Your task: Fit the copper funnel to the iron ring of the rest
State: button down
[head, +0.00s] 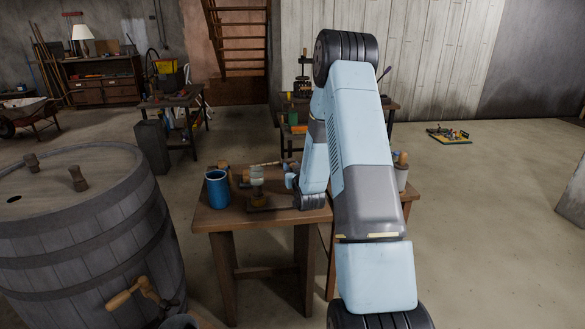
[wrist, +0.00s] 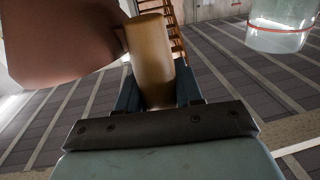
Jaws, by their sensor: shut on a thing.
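In the wrist view my gripper (wrist: 157,88) is shut on a tan, cylindrical handle (wrist: 150,50) that stands up between the two dark fingers. A large smooth copper-brown body, apparently the copper funnel (wrist: 62,40), fills the upper left, close beside the handle. In the head view my gripper is over the right part of the small wooden table (head: 232,218), largely hidden by my arm. I cannot make out the iron ring of the rest in either view.
A blue cup (head: 217,190) and a small stand with a pale top (head: 257,190) are on the table. A clear vessel with a red band (wrist: 282,22) shows at upper right in the wrist view. A big barrel (head: 85,235) stands left; open floor lies right.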

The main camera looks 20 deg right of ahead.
jog(key=shift+f, duration=1.15)
jog(key=c, duration=0.7)
grip_release()
jog(key=shift+o, duration=0.2)
jog(key=s+a, duration=0.2)
jog(key=s, duration=1.1)
jog(key=shift+s, duration=0.35)
jog(key=shift+f, duration=0.1)
